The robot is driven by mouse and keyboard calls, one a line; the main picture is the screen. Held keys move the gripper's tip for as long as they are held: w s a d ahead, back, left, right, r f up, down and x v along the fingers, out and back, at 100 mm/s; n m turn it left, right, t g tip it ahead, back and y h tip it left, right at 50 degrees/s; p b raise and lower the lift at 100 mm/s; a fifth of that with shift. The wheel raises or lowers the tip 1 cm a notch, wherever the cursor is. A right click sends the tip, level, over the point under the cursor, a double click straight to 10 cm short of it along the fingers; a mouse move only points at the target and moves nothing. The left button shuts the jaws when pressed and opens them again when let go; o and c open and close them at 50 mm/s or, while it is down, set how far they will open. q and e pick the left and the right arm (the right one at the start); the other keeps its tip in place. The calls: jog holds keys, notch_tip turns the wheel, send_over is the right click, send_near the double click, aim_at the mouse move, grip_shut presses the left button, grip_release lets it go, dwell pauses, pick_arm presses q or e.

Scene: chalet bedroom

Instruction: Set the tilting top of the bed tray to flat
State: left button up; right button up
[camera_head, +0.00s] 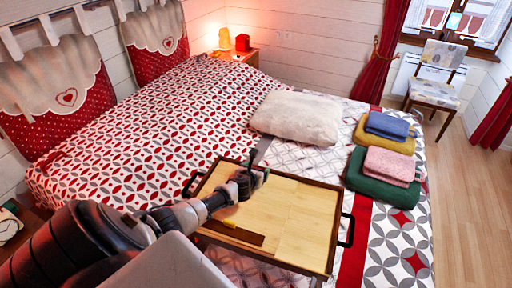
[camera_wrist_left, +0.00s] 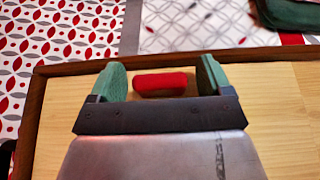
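The bed tray (camera_head: 310,255) lies on the bed, with a pale wooden top (camera_head: 295,215), a dark rim and black side handles. I cannot tell whether the top is tilted or flat. My left gripper (camera_head: 258,177) is over the tray's far-left part. In the left wrist view its green fingers (camera_wrist_left: 163,78) are apart, on either side of a red tab (camera_wrist_left: 165,83) at the top's edge near the dark rim. Narrow gaps show between fingers and tab. The tab is hidden in the head view. My right gripper is not in view.
A cream pillow (camera_head: 297,117) lies beyond the tray. Folded towels, with a pink one (camera_head: 391,166) and a blue one (camera_head: 388,125) on top, lie to its right. A chair (camera_head: 436,83) stands by the window. The left side of the bed is clear.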

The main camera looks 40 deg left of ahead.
pick_arm(q)
jog(key=shift+s+d+r+p, duration=0.2)
jog(key=shift+s+p, duration=0.1)
jog(key=shift+s, duration=0.25)
jog(key=p+v, duration=0.1)
jog(key=v, duration=0.7)
jog(key=shift+s, duration=0.1)
jog(key=shift+s+d+r, duration=0.25)
jog(key=shift+s+r, duration=0.15)
jog(key=shift+s, duration=0.15)
jog(key=shift+d, duration=0.1)
